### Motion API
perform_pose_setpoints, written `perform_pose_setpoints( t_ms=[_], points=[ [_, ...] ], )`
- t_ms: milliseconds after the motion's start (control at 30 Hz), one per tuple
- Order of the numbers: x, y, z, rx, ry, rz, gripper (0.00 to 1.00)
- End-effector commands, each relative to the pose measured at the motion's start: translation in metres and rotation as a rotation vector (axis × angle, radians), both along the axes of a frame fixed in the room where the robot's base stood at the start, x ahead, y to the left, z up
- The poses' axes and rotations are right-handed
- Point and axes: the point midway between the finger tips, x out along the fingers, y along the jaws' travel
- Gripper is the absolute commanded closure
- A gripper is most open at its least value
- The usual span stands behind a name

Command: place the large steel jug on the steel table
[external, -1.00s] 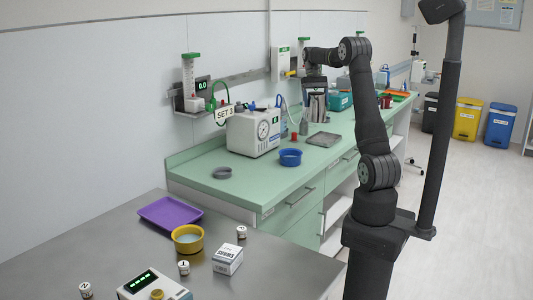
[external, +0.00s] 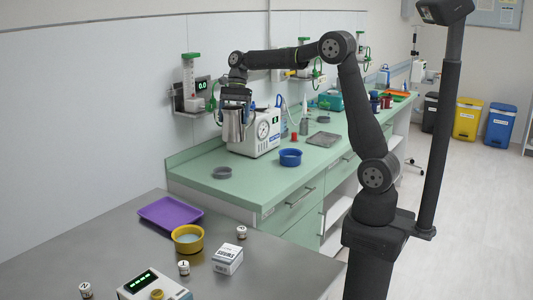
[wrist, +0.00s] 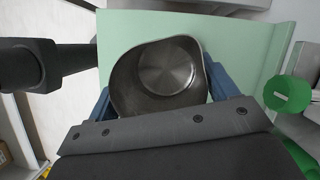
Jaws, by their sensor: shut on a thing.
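The large steel jug (external: 232,124) is held upright in my gripper (external: 236,104), above the near part of the green counter and in front of the white pump unit. In the wrist view the jug's open mouth and empty inside (wrist: 162,72) show between the blue fingers of my gripper (wrist: 160,88), which is shut on it. The steel table (external: 110,228) is the grey surface at the lower left, nearer the camera than the counter. The jug is clear of it.
On the steel table are a purple tray (external: 170,212), a yellow bowl (external: 188,239), a white box (external: 228,260), a scale (external: 150,284) and small jars. The green counter (external: 235,195) holds a blue bowl (external: 290,157) and a grey ring (external: 222,173).

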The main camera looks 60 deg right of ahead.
Motion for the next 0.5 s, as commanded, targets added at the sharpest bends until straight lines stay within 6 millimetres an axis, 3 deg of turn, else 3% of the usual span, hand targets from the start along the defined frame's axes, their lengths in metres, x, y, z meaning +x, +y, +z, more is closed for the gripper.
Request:
perform_pose_setpoints(
  t_ms=[33, 200, 500],
  points=[
    [0.011, 0.025, -0.007, 0.000, 0.001, -0.030, 0.58],
    [0.046, 0.100, -0.028, -0.001, 0.000, -0.175, 0.58],
    [0.082, 0.246, -0.066, -0.001, -0.001, -0.421, 0.58]
  ],
)
